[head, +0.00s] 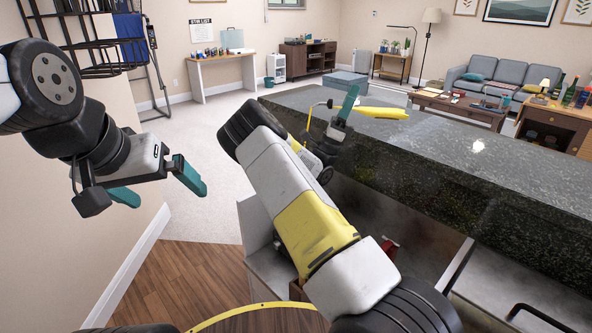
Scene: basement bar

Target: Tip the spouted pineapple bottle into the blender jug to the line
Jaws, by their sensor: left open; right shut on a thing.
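A yellow object (382,112), which looks like the pineapple bottle, lies roughly level at the far end of the dark counter. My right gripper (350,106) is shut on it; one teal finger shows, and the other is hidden. I cannot tell whether the bottle touches the counter, and its spout is not clear. My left gripper (156,184) is open and empty, apart from the counter, over the floor at the left. I do not see the blender jug or its line; my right arm hides part of the counter.
The speckled dark counter (440,155) runs from the middle to the right edge, its top mostly bare. A wall with a black wire rack (85,40) stands close at the left. Carpet (200,135) lies open beyond. A sofa (500,75) and low table (455,108) are far right.

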